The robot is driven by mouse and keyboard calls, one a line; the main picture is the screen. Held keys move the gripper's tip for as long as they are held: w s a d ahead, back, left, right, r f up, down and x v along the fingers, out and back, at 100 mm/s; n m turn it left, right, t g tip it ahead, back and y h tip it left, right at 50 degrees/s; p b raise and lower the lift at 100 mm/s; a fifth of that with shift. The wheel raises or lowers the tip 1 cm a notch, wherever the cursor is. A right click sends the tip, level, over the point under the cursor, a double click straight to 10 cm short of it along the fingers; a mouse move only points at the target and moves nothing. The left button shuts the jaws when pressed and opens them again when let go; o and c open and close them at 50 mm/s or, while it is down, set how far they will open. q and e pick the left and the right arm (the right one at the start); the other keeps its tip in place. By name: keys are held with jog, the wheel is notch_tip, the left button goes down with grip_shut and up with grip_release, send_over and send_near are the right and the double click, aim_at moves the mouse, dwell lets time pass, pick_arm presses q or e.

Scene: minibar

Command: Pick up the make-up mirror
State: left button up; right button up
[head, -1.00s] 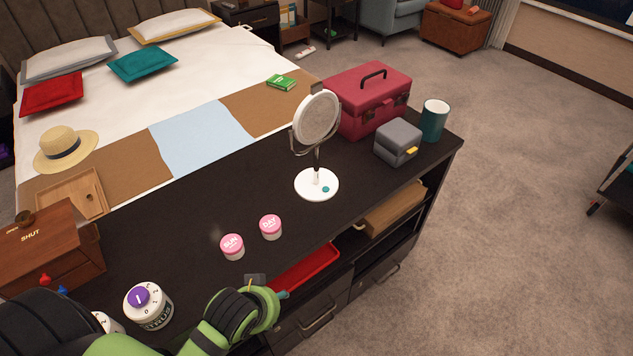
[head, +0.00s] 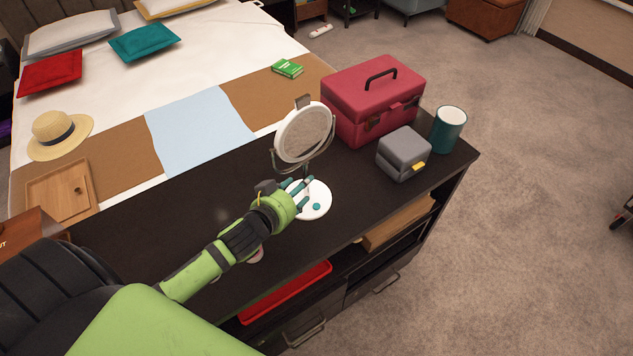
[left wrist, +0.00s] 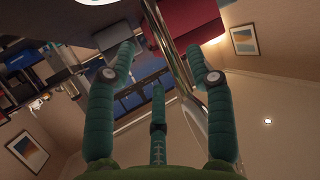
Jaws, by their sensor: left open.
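The make-up mirror (head: 303,134) stands upright on the dark cabinet top, with a round face in a metal frame and a white round base (head: 320,205). My left gripper (head: 302,190) comes in from the left at the mirror's stem, low above the base, and hides part of the stem. In the left wrist view the teal fingers (left wrist: 158,62) are spread open, and the mirror's metal frame (left wrist: 168,45) runs between them. I cannot tell whether they touch. A bit of the white base shows at the top edge. My right gripper is not in view.
A red case (head: 372,98), a grey box (head: 403,152) and a teal cup (head: 449,128) stand right of the mirror. The bed with a green book (head: 287,69) lies behind. A red tray (head: 285,292) is on the shelf below. My left arm covers the cabinet's near left part.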

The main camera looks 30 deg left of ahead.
pick_arm(q)
jog(key=x, duration=0.1)
jog(key=p+x, duration=0.1)
jog(key=x, duration=0.2)
jog(key=shift+w+a+r, duration=0.1)
jog(key=shift+w+r, duration=0.05)
jog(key=shift+w, duration=0.55)
grip_shut()
jog(key=shift+w, duration=0.1)
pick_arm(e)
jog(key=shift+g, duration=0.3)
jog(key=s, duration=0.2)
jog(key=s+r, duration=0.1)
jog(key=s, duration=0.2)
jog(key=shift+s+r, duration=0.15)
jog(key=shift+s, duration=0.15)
